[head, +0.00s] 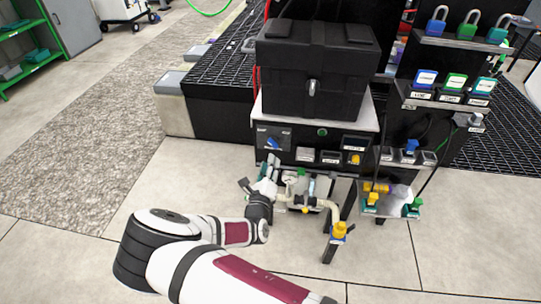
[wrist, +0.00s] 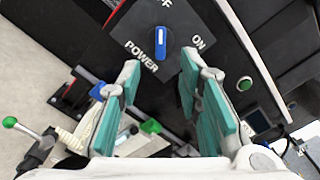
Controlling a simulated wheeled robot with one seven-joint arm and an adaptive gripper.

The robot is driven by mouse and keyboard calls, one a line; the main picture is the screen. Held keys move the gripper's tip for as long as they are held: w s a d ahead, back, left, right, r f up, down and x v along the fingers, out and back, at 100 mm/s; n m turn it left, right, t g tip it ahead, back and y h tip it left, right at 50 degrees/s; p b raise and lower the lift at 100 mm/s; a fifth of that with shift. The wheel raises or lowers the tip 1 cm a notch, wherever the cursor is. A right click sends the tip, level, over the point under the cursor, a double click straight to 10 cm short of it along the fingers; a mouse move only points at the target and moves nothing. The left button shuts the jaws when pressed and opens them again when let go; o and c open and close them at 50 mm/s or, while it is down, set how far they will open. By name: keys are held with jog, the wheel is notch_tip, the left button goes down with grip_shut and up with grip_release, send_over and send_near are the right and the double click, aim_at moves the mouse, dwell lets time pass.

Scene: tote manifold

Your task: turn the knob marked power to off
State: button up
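The blue power knob (wrist: 160,47) with a white stripe sits on a dark plate in the wrist view. "POWER" is printed at its lower left, "ON" at its right, and a cut-off word ending in "FF" above. The stripe runs nearly up and down in that view; I cannot tell which end is the pointer. In the head view the knob (head: 273,143) is on the panel's left part. My gripper (wrist: 160,68) is open, its teal-padded fingers apart on either side below the knob, not visibly touching it. In the head view my gripper (head: 267,176) is just below the panel.
A black box (head: 312,70) stands above the panel. A green button (wrist: 246,83) is right of the knob plate. Pipes with a yellow-handled valve (head: 339,231) lie below. Racks of padlocks (head: 467,28) and tags stand at right.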

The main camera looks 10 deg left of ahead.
jog(key=shift+s, duration=1.8)
jog(key=s+d+r+m+g+h+p, duration=0.1)
jog(key=s+d+r+m+g+h, duration=0.3)
jog(key=d+r+m, duration=0.5)
jog(key=s+d+r+m+g+h+p, duration=0.25)
jog(key=d+r+m+g, duration=0.25)
jog(key=d+r+m, duration=0.4)
jog(key=s+d+r+m+g+h, duration=0.2)
jog(key=d+r+m+g+h, duration=0.25)
jog(key=d+r+m, duration=0.45)
jog(key=s+d+r+m+g+y+p, duration=0.1)
jog(key=s+d+r+m+g+y, duration=0.15)
jog(key=s+r+m, duration=0.35)
jog(key=s+d+r+m+g+y+p, duration=0.1)
jog(key=s+d+r+m+y+p, duration=0.2)
jog(key=s, duration=0.5)
jog(key=s+a+r+m+t+y, duration=0.1)
jog(key=s+a+r+m+y, duration=0.1)
jog(key=s, duration=0.5)
jog(key=s+a+r+m+t+y+p, duration=0.1)
jog(key=s+a+r+m+t+y, duration=0.1)
jog(key=s+r+m+y, duration=0.2)
jog(key=s+r+m, duration=0.2)
jog(key=s+r, duration=0.1)
jog(key=shift+a+r+m, duration=0.25)
jog(key=shift+r+m, duration=0.15)
